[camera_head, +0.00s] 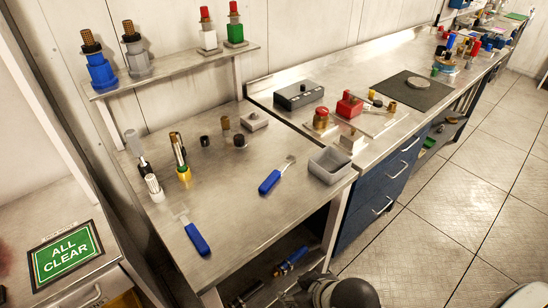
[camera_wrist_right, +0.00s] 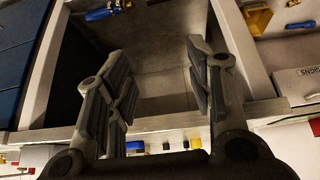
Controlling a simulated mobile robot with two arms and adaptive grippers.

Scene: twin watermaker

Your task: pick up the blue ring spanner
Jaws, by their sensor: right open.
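Two blue-handled tools lie on the steel bench in the head view. One blue-handled tool (camera_head: 270,182) lies near the bench middle with its metal end toward the back right. The other blue-handled tool (camera_head: 196,238) lies near the front left edge, with a flat pale end. I cannot tell from their ends which is the ring spanner. My right gripper (camera_wrist_right: 155,52) is open and empty in the right wrist view, apart from both tools. In the head view only a dark part of my arm shows at the bottom. My left gripper is not in view.
A grey open box (camera_head: 329,166) stands right of the middle tool. Bottles and small fittings stand behind. A lower shelf holds a blue item (camera_head: 290,262), and a blue item (camera_wrist_right: 107,11) also shows in the wrist view. The bench's front middle is clear.

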